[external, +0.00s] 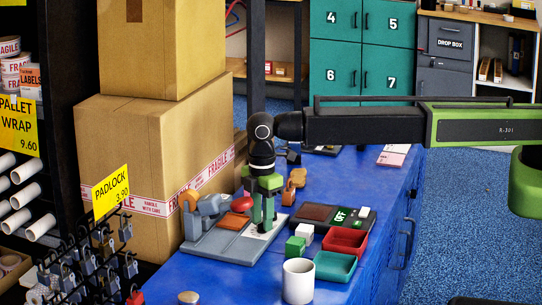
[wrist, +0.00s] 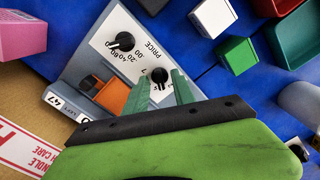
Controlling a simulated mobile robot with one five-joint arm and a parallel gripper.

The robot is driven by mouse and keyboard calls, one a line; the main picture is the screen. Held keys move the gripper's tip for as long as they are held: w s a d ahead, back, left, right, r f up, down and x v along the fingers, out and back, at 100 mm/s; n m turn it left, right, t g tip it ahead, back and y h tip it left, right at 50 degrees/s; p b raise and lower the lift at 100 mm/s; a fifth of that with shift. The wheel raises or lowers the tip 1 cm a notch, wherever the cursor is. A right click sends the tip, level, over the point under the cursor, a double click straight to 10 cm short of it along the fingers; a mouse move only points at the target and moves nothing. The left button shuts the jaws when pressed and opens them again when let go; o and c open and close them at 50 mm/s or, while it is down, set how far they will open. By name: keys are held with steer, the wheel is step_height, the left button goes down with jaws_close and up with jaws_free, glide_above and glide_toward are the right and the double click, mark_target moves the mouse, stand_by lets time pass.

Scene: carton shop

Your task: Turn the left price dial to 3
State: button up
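A grey pricing device (external: 215,243) with a white panel marked PRICE stands on the blue bench; it also shows in the wrist view (wrist: 75,72). Two black dials show on its panel in the wrist view, one farther off (wrist: 122,42) and one nearer (wrist: 159,76). I cannot tell for sure which is the left one, and their settings are too small to read. My gripper (wrist: 160,77) has its green fingers apart, one to each side of the nearer dial; contact cannot be told. In the external view my gripper (external: 263,222) points down over the device's panel.
A red tray (external: 345,241), a teal tray (external: 334,266), a green block (external: 295,247) and a white mug (external: 298,281) stand right of the device. Stacked cartons (external: 150,140) rise behind it on the left. A padlock rack (external: 90,265) is at the front left.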

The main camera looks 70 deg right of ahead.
step_height(320, 180, up, 17)
steer(key=p, duration=1.7)
steer(key=shift+r, duration=0.2)
